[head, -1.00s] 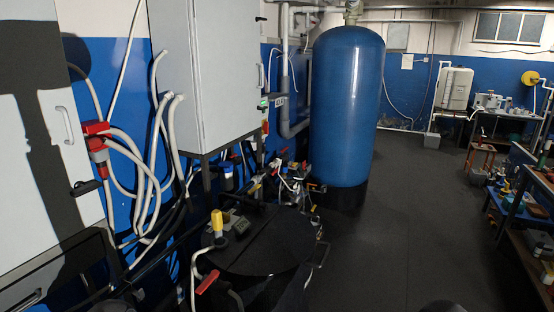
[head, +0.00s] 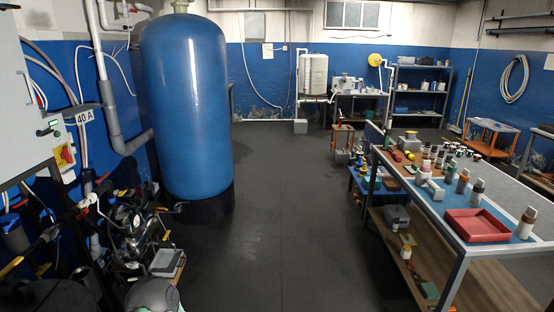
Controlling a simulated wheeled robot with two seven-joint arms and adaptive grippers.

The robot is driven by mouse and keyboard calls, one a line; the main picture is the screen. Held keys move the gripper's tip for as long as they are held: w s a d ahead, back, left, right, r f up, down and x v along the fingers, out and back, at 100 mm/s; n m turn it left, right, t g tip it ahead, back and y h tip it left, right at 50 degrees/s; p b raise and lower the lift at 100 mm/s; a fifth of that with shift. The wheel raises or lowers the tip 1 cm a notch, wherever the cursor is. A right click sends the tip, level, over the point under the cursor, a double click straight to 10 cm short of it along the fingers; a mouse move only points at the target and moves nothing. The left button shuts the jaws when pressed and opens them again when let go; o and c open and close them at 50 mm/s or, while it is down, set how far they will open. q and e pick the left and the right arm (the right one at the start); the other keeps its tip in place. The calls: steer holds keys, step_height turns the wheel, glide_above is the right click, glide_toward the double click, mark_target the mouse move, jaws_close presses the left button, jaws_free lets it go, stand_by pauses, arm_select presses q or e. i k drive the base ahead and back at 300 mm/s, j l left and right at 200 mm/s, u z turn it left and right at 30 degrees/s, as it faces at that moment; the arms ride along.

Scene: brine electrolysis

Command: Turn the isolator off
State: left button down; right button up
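The isolator (head: 65,156) is a red rotary knob on a yellow plate. It is on the side of the light grey cabinet (head: 25,110) at the far left of the head view. The knob is small and seen at an angle, so I cannot tell its position. Neither of my grippers shows in the head view, and nothing of mine is seen touching the isolator.
A tall blue tank (head: 186,105) stands right of the cabinet. Pipes, valves and fittings (head: 125,222) crowd the floor below the isolator. A workbench with bottles and a red tray (head: 476,225) is at the right. The dark floor (head: 290,200) between is clear.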

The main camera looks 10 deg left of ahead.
mark_target(66, 155)
steer(key=i+u, duration=0.15)
steer(key=i, duration=0.45)
steer(key=i+l+u, duration=0.15)
steer(key=i, duration=0.45)
steer(key=i+l+u, duration=0.15)
steer(key=i, duration=0.45)
